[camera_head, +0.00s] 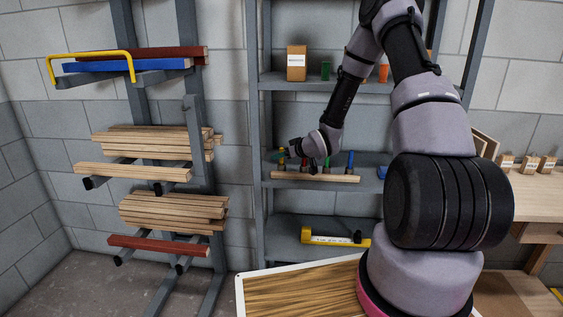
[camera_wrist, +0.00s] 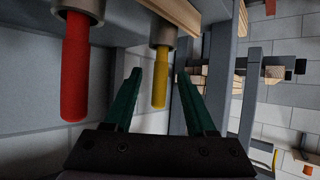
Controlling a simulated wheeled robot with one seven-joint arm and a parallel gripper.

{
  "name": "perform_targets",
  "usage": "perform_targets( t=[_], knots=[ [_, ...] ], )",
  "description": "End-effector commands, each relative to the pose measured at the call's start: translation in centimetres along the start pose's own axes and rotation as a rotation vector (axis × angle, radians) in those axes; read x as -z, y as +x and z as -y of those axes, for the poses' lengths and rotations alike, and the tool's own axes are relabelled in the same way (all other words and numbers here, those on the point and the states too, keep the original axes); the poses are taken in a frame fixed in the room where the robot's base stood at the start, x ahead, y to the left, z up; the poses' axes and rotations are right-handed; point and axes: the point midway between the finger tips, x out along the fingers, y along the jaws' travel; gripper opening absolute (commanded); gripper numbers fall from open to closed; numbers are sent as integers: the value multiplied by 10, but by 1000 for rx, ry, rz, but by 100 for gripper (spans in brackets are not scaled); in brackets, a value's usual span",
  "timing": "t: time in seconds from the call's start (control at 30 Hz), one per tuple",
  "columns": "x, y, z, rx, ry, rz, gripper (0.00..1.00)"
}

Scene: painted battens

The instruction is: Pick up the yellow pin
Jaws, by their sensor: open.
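My gripper (camera_wrist: 160,69) has two dark green fingers, open, one on each side of the yellow pin in that picture. I see a gap on both sides of the pin, and I cannot tell how deep it lies between the fingers. A thicker red pin (camera_wrist: 75,75) stands beside it to the left, outside the fingers. In the head view my gripper (camera_head: 286,158) is at the left end of the batten (camera_head: 318,177), where the yellow pin is hardly distinguishable.
A blue pin (camera_head: 349,161) stands near the batten's right end. The shelf above holds a cardboard box (camera_head: 297,63) and a green cup (camera_head: 325,70). A yellow level (camera_head: 335,238) lies on the shelf below. A timber rack (camera_head: 205,180) stands at the left.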

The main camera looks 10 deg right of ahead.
Motion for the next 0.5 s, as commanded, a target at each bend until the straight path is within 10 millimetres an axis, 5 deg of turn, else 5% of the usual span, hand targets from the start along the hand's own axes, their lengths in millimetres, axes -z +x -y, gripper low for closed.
perform_targets(
  t=[0.27,0.43,0.5],
  knots=[
    [0,5,0,-1,-1,0,56],
    [0,5,0,-1,-1,0,0],
    [0,5,0,-1,0,0,0]
  ],
)
